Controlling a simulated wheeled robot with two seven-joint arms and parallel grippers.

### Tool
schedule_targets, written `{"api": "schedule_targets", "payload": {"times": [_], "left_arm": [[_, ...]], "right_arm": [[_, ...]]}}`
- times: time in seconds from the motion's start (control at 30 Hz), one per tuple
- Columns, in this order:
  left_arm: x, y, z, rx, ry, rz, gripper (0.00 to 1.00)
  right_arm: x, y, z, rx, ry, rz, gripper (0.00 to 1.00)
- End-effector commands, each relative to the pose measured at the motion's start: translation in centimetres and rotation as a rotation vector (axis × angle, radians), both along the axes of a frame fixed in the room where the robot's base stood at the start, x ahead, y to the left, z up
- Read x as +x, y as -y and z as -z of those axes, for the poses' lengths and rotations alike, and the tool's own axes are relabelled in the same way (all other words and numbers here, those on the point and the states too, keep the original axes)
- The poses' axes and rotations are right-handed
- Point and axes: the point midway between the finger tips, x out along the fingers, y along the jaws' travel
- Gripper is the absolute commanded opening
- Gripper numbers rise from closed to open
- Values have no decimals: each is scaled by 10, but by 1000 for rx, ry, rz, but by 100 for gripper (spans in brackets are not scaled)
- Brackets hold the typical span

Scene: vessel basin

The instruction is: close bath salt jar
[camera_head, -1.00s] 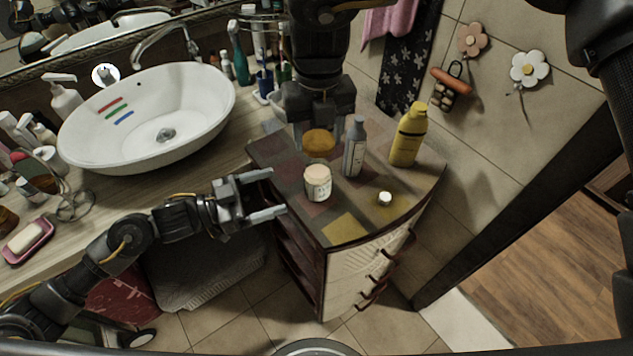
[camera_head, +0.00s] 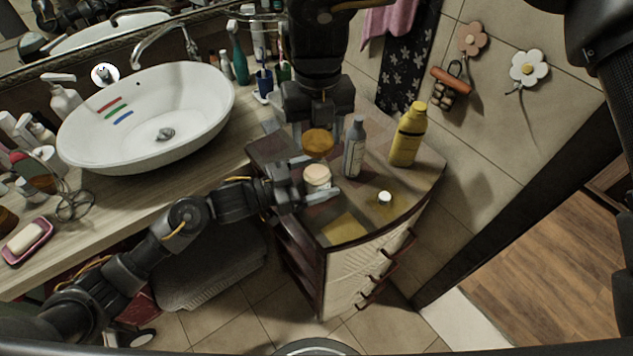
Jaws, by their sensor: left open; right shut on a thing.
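The bath salt jar (camera_head: 317,179) is a small pale jar with a cream-pink top, standing on the wooden cabinet top (camera_head: 400,178). My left gripper (camera_head: 319,177) is open, with one finger on the far side of the jar and one on the near side. I cannot tell whether the fingers touch it. The round orange-brown lid (camera_head: 318,142) is just behind the jar. My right gripper (camera_head: 318,122) comes down from above and is shut on the lid; its fingertips are partly hidden.
A grey bottle (camera_head: 355,147) stands close to the right of the lid. A yellow bottle (camera_head: 408,135) stands farther right, and a small white-topped item (camera_head: 384,197) sits in front of it. A white basin (camera_head: 150,115) is on the counter at left.

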Motion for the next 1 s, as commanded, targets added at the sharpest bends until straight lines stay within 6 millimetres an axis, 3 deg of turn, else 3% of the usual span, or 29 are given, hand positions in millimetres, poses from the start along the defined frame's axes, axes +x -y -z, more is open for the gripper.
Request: {"api": "schedule_targets", "payload": {"times": [0.17, 0.7, 0.83, 1.0], "left_arm": [[0, 0, 0, 0, 0, 0, 81], [0, 0, 0, 0, 0, 0, 14], [0, 0, 0, 0, 0, 0, 14], [0, 0, 0, 0, 0, 0, 14]], "right_arm": [[0, 0, 0, 0, 0, 0, 35], [0, 0, 0, 0, 0, 0, 35], [0, 0, 9, -1, -3, 0, 35], [1, 0, 35, -2, -6, 0, 35]]}}
